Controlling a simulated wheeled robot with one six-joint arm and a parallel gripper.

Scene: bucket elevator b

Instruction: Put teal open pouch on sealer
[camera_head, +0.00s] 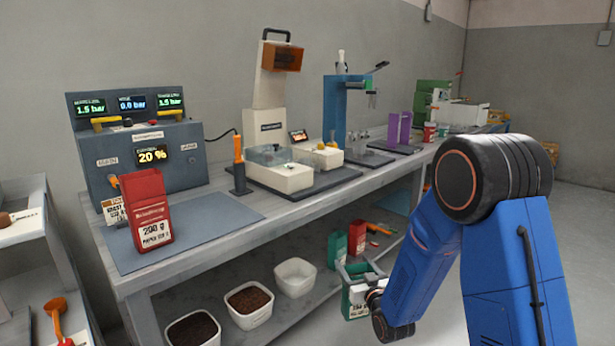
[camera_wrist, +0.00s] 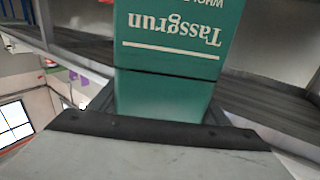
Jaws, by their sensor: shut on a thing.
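A teal pouch (camera_head: 354,303) with a pale label is held by my gripper (camera_head: 364,277), low in front of the bench's lower shelf. In the wrist view the teal pouch (camera_wrist: 172,40) fills the top centre, its "Tassgrun" print upside down. My gripper is shut on it; the fingertips are mostly hidden. The pouch is apart from the bench top. No machine is clearly readable as the sealer; a grey-blue control machine (camera_head: 140,160) with lit displays stands at the bench's left end.
The bench (camera_head: 200,262) carries a red pouch (camera_head: 149,211) on a blue mat (camera_head: 218,212), a white machine (camera_head: 268,95), and a blue-framed stand (camera_head: 342,112). The lower shelf holds bins (camera_head: 249,303), another green pouch (camera_head: 337,251) and a red pouch (camera_head: 357,238). Open floor lies at right.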

